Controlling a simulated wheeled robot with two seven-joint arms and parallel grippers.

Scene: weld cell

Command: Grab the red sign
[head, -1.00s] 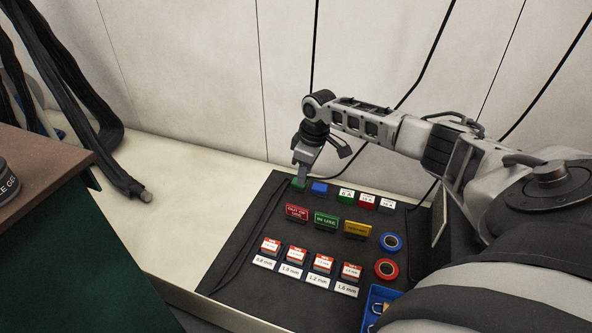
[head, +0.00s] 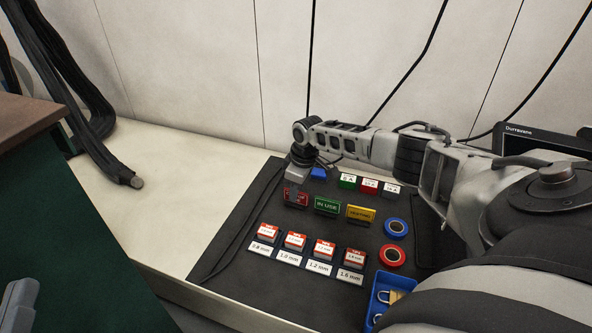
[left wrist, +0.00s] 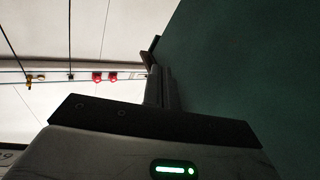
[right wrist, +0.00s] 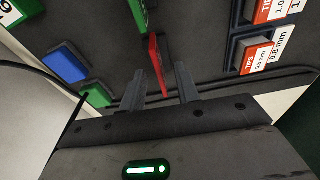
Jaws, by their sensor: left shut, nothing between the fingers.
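The red sign (head: 302,201) stands at the left end of a row of signs on the dark mat (head: 230,240). My right gripper (head: 294,188) is over it and partly hides it in the head view. In the right wrist view the red sign (right wrist: 154,62) is seen edge-on, in the gap between the fingertips of my open right gripper (right wrist: 158,82). Whether a finger touches it, I cannot tell. My left gripper (head: 20,303) is at the lower left of the head view, away from the mat. Its fingers (left wrist: 160,85) are shut and empty.
The green IN USE sign (head: 327,206) and a yellow sign (head: 361,214) stand to the right. A blue block (head: 318,174) lies behind. Several red-and-white boxes (head: 295,241) are in front. Tape rolls (head: 392,256) and a blue bin (head: 380,289) are at the right.

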